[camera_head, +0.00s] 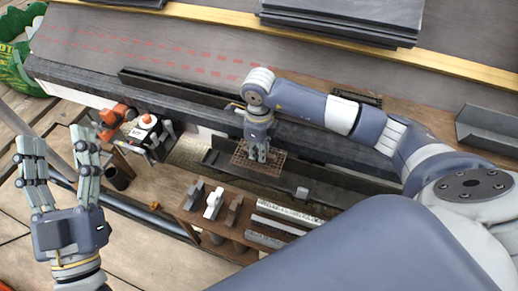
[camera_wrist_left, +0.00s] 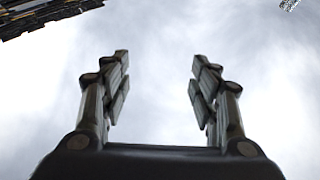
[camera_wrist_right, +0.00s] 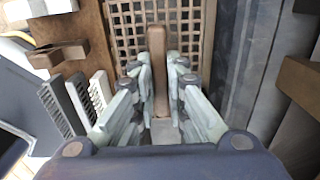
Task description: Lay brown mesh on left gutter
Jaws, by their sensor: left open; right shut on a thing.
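The brown mesh (camera_head: 240,160) is a rectangular grid with a brown bar on it. My right gripper (camera_head: 257,158) is shut on that bar, seen between its fingers in the right wrist view (camera_wrist_right: 160,75). In the head view the mesh overlaps a dark trough (camera_head: 325,195) below the roof edge; I cannot tell whether they touch. Another dark gutter (camera_head: 175,87) runs along the roof edge at upper left. My left gripper (camera_head: 62,160) is open and empty at the far left, fingers up; in the left wrist view its fingers (camera_wrist_left: 160,90) stand wide apart.
A wooden bench (camera_head: 195,218) with grey blocks and ribbed strips stands in front of the trough. An orange-handled tool (camera_head: 115,115) and a white-and-orange item (camera_head: 146,124) are at left. Dark tiles (camera_head: 345,20) are stacked on the roof. A grey channel piece (camera_head: 485,128) lies at right.

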